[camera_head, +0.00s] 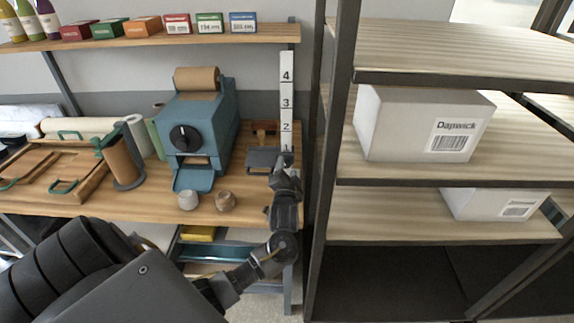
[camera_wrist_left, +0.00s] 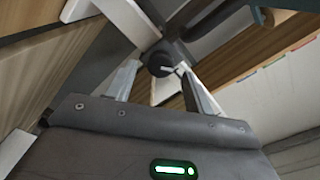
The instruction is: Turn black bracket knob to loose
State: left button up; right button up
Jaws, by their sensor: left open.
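The black bracket (camera_head: 264,158) is at the right end of the wooden bench, by the numbered white scale. In the left wrist view, a dark round knob (camera_wrist_left: 159,61) with a thin pale pin or pointer sits between the tips of my left gripper (camera_wrist_left: 158,72). The fingers are spread, one on each side of the knob; I cannot tell whether either touches it. In the head view, my left gripper (camera_head: 283,163) is at the bracket's right end and hides the knob there. My right gripper is not in view.
A teal machine (camera_head: 222,115) with its own black dial stands left of the bracket. A dark shelf post (camera_head: 327,150) rises close to the right of my left gripper, with boxes (camera_head: 420,125) beyond.

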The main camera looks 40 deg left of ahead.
pick_arm(q)
jog(key=shift+x, duration=1)
jog(key=c, duration=0.9)
jog(key=shift+c, duration=0.2)
